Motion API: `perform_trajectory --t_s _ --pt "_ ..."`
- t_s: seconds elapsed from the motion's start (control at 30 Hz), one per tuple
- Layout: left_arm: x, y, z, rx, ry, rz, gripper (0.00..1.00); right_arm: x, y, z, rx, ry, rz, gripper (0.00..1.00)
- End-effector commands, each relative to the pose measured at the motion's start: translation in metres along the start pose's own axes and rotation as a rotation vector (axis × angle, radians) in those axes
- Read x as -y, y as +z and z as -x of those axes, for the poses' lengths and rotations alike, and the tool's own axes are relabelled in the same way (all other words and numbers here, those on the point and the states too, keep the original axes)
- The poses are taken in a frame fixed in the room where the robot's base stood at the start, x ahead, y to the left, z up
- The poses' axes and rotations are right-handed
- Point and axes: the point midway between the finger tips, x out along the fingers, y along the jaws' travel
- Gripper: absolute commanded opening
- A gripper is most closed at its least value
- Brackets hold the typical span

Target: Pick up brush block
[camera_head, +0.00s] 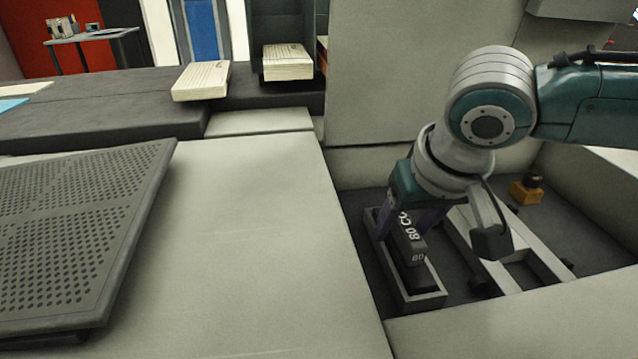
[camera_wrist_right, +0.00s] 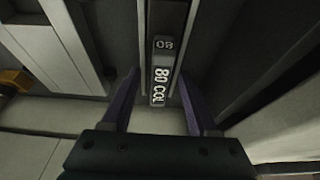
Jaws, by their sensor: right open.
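The brush block is a dark bar with white "80 COL" lettering (camera_head: 413,240), sitting in a narrow grey tray (camera_head: 425,300) inside the recess at the right of the head view. It also shows in the right wrist view (camera_wrist_right: 161,75). My right gripper (camera_head: 408,222) reaches down over the block's far part. In the right wrist view its two purple fingers (camera_wrist_right: 160,88) are apart, one on each side of the block's lettered end. I cannot tell whether they touch it. My left gripper is not in view.
A pale frame (camera_head: 540,262) stands beside the tray, and a yellow part (camera_head: 526,190) lies farther back in the recess. A perforated dark panel (camera_head: 60,230) is at the left. Card stacks (camera_head: 202,80) (camera_head: 287,62) rest behind. The light-grey top (camera_head: 250,240) is clear.

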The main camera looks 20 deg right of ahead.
Motion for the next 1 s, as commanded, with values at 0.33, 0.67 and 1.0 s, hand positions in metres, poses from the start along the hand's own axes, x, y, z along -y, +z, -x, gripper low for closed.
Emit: perform_trajectory --t_s 0.33,0.67,1.0 --pt "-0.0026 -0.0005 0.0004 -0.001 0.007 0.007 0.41 0.0000 -0.0002 0.0009 0.000 0.000 0.001 0.36" --pt "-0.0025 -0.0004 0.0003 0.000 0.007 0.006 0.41 -0.0002 -0.0002 0.0009 0.000 0.001 0.001 0.00" --pt "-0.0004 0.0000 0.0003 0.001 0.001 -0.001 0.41 -0.0001 -0.0007 0.0013 -0.001 0.000 0.000 0.00"
